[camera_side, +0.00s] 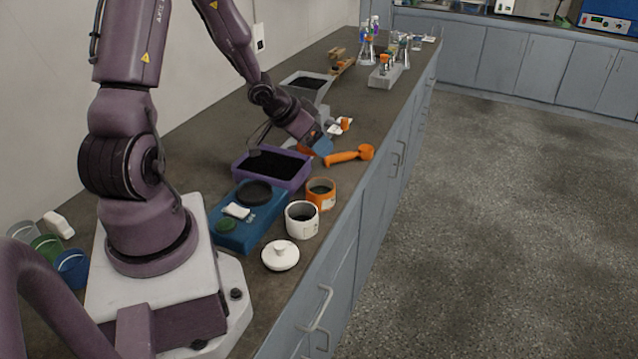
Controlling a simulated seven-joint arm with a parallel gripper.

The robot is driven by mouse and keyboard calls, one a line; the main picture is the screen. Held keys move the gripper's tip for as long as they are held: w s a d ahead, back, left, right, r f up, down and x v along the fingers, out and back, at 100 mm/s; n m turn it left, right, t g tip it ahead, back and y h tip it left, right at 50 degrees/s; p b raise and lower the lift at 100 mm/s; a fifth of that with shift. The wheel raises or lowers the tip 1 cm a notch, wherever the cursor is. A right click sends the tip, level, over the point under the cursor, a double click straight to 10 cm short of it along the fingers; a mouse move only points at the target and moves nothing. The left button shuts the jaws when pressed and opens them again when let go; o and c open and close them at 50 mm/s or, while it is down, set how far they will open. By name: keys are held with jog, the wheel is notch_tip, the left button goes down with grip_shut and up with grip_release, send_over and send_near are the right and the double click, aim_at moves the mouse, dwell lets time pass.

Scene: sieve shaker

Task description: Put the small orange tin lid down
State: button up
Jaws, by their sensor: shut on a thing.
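My gripper (316,143) is low over the bench, just past the far right corner of the purple tray. It is shut on the small orange tin lid (306,151), of which only a small orange patch shows beside the blue fingers. I cannot tell whether the lid touches the bench. The open orange tin (321,204) stands nearer the camera, by the bench's right edge, with dark contents.
The purple tray (242,174) of dark material is left of my gripper. An orange scoop (345,157) lies close on its right. A blue scale (262,230), a white tin (301,229) and a white lid (280,259) are nearer. Glassware (384,72) stands farther back.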

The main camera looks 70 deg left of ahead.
aim_at(333, 187)
jog(key=shift+w+d+m+h, duration=0.2)
jog(key=shift+d+m+h, duration=0.05)
jog(key=shift+d+m, duration=0.25)
jog(key=shift+w+d+m+h, duration=0.25)
jog(key=shift+d+m, duration=0.15)
jog(key=shift+d, duration=0.2)
notch_tip(333, 187, down, 4)
jog(key=shift+d+f, duration=0.1)
jog(key=shift+d, duration=0.05)
jog(key=shift+f, duration=1.85)
jog(key=shift+f, duration=0.1)
jog(key=shift+s+f, duration=0.1)
jog(key=shift+f, duration=0.4)
jog(key=o, duration=0.9)
jog(key=shift+r, duration=0.15)
